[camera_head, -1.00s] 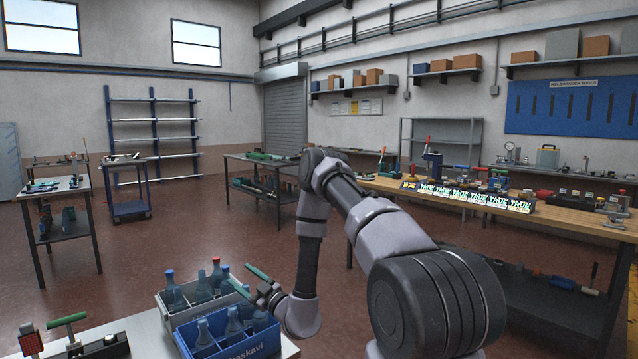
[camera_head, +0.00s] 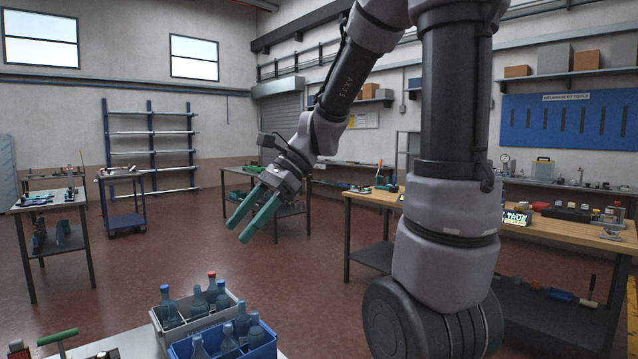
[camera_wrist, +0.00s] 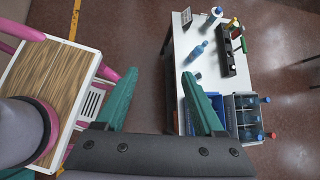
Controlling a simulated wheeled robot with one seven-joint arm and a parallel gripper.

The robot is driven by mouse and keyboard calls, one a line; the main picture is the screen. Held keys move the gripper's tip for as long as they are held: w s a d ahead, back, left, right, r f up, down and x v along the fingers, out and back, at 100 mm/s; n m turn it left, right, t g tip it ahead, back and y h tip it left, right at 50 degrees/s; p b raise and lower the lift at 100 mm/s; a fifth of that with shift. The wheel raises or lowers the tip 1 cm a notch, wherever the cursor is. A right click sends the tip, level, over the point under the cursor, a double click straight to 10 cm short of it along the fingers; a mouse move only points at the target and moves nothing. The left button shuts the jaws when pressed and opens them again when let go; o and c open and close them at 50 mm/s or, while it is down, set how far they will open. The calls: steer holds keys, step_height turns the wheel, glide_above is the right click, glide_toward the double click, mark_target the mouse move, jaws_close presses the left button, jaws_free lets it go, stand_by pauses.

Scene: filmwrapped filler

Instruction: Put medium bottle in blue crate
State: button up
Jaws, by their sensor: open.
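The blue crate (camera_head: 264,352) stands on a pale table at the bottom of the head view, cut off by the frame edge, with several blue bottles (camera_head: 242,322) in it. In the wrist view the blue crate (camera_wrist: 217,103) is partly behind a finger. A blue bottle (camera_wrist: 197,50) is on the pale tabletop, apart from the crates. Another bottle (camera_wrist: 215,13) is near the table's far end. I cannot tell which bottle is the medium one. My gripper (camera_head: 237,232) is open and empty, raised above and beyond the crates; its green fingers (camera_wrist: 160,73) are spread.
A grey crate (camera_head: 180,333) with several bottles, one red-capped (camera_head: 212,288), stands against the blue crate. A dark holder (camera_wrist: 226,55) is on the pale table (camera_wrist: 185,100). A wooden workbench (camera_head: 550,228) is at right. Open floor (camera_head: 150,260) lies beyond the crates.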

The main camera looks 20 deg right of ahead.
steer(key=s+d+r+n+t+h, duration=0.2)
steer(key=d+r+n+t+h, duration=0.1)
steer(key=d+n+t, duration=0.1)
steer(key=s+d+r+n+t+h, duration=0.2)
steer(key=d+r+n+t+h, duration=0.1)
steer(key=d+n, duration=0.4)
steer(key=shift+s+d+r+t+h, duration=0.2)
steer(key=shift+d+r+t+h, duration=0.3)
steer(key=shift+d, duration=0.5)
